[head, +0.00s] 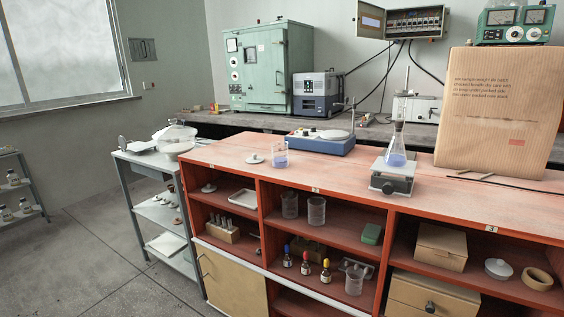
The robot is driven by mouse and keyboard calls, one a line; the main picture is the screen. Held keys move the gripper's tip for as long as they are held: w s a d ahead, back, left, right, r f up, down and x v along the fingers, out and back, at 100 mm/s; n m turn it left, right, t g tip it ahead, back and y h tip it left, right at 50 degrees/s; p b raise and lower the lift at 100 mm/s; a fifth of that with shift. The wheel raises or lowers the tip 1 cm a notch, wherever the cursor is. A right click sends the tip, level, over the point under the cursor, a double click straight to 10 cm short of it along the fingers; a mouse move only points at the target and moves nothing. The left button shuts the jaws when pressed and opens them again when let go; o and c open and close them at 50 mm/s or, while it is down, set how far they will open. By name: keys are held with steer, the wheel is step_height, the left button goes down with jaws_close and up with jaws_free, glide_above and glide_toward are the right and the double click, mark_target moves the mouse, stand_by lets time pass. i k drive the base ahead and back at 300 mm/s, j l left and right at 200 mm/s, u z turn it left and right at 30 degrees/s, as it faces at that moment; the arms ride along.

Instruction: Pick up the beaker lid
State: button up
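A small white round lid with a knob (254,159) lies flat on the red-orange bench top (224,152), toward its left end. Just right of it stands a glass beaker (280,155) with pale blue liquid, its top open. I cannot tell which of the two the task means. My gripper is not in view.
A balance-like device (319,145) stands behind the beaker. A flask (397,148) with blue liquid sits on a hotplate (392,178) to the right. A large cardboard box (498,110) stands at far right. The bench top's front left is clear. Grey floor (100,235) is open at left.

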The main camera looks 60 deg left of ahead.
mark_target(255, 160)
steer(key=u, duration=1.9)
